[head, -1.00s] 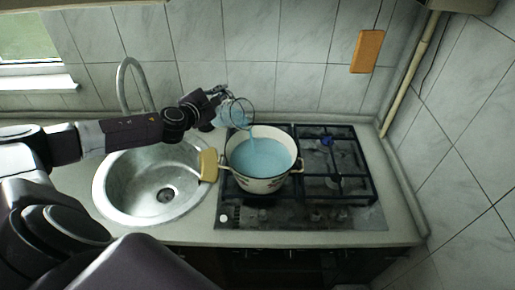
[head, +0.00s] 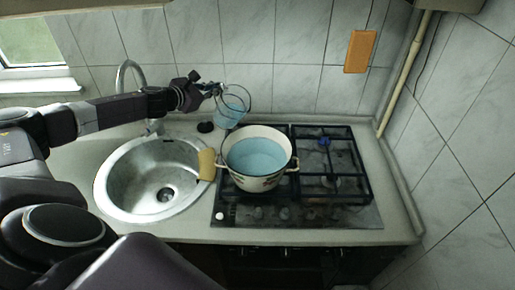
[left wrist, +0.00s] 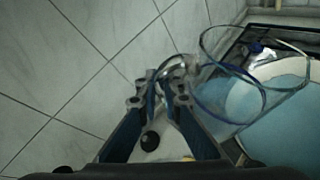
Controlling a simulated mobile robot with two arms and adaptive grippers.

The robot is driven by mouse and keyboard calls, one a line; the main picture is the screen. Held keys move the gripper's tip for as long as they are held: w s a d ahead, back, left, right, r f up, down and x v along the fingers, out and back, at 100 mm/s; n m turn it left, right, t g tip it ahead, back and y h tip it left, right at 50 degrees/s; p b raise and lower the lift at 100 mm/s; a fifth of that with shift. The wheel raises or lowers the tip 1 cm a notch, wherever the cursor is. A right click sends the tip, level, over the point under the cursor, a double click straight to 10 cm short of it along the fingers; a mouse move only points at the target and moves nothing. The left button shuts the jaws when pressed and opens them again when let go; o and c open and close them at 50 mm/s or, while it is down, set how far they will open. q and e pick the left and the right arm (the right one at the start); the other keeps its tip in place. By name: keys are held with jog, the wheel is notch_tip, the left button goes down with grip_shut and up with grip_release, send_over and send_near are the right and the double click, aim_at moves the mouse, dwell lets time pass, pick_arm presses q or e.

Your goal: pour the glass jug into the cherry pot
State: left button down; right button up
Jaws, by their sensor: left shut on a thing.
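The cherry pot (head: 268,183), cream enamel with dark red decoration, stands on the left part of the hob and holds pale blue liquid (head: 258,156). The clear glass jug (head: 230,112) is behind and left of the pot's rim, roughly upright, with some blue liquid inside. My left gripper (head: 214,90) is shut on the jug's handle side. In the left wrist view, my left gripper's fingertips (left wrist: 160,97) close around the handle, and the jug (left wrist: 225,105) overlaps the pot (left wrist: 290,125). No stream runs from the jug. My right gripper is not in view.
The round metal sink (head: 125,195) with its tap (head: 128,68) lies left of the hob. The black hob grates (head: 345,183) are free on the right. Tiled wall stands close behind.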

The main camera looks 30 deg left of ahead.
pick_arm(q)
jog(key=shift+w+a, duration=0.2)
jog(key=shift+a, duration=0.25)
jog(key=shift+a+f+n+h+b, duration=0.65)
jog(key=shift+a+f+n+h, duration=0.75)
jog(key=shift+a+f+n, duration=0.7)
jog(key=shift+g, duration=0.3)
jog(key=shift+w+a+r+p, duration=0.1)
jog(key=shift+r+p, duration=0.15)
jog(key=shift+r, duration=0.95)
jog(key=shift+w+a+r+p, duration=0.1)
jog(key=shift+r+p, duration=0.15)
jog(key=shift+r, duration=0.9)
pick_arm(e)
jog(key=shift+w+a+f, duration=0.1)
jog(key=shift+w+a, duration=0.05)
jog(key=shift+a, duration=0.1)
